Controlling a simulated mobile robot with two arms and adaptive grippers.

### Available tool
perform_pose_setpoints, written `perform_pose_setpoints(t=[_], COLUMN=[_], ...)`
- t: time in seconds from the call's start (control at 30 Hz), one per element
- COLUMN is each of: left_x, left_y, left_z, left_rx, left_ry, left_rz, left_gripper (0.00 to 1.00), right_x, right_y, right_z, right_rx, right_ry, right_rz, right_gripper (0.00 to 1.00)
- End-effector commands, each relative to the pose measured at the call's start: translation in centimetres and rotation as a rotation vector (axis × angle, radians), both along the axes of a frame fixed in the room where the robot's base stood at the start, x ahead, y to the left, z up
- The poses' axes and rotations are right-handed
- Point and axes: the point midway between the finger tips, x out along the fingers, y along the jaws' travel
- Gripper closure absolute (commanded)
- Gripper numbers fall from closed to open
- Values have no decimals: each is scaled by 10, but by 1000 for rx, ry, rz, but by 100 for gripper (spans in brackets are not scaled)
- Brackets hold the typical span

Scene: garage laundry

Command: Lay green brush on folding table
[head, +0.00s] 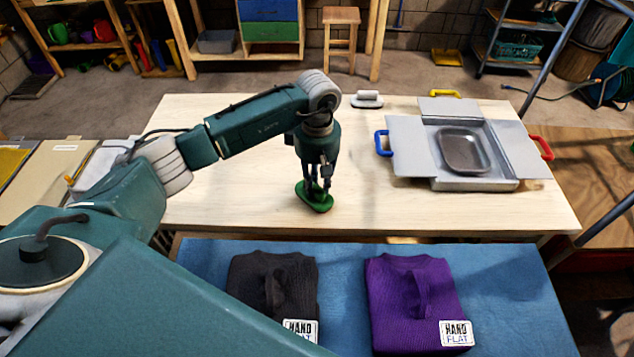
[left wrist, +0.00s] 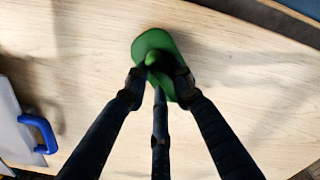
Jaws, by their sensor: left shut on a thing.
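The green brush (head: 317,203) is an oval block with a raised grip. It is at the front middle of the pale wooden table (head: 250,215), close to its front edge. My left gripper (head: 316,186) points down and is shut on the brush's grip. In the left wrist view the green brush (left wrist: 153,42) shows between the fingers, over bare wood. I cannot tell for sure whether its underside touches the wood. My right gripper is not in view.
A metal box with open flaps (head: 475,184) and an inner tray stands at the table's right. A white-handled brush or float (head: 367,99) lies at the back. A blue surface (head: 341,290) in front bears a dark and a purple folded sweater. The table's middle is clear.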

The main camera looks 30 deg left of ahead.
Motion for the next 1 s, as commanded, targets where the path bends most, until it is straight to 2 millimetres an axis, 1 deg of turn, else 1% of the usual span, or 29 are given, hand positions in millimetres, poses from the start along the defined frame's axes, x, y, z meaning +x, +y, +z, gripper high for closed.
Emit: perform_pose_setpoints(t=[0.03, 0.07, 0.1, 0.13, 0.4, 0.5, 0.57, 0.67, 0.9, 1.0], left_x=[0, 0, 0, 0, 0, 0, 1, 2, 2, 2], left_y=[0, 0, 0, 0, 0, 0, 0, 0, 0, 0], left_z=[-3, -2, -1, -1, -1, 4, 7, 24, 77, 95], left_rx=[1, 0, 0, 0, 0, -1, 0, 0, 1, -1], left_ry=[0, 0, 0, 0, 0, 0, -4, -7, -8, -5], left_rz=[0, 0, 0, 0, 0, 0, 0, -1, -1, 0], left_gripper=[97, 70, 62, 57, 57, 57, 57, 57, 57, 57], right_x=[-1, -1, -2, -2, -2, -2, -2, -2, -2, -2], right_y=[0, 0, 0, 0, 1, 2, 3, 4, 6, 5], right_z=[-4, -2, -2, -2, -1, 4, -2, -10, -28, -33], right_rx=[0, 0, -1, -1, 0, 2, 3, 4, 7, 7], right_ry=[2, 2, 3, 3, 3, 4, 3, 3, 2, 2], right_rz=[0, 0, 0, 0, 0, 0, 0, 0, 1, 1], right_gripper=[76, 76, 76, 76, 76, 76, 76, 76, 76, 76])
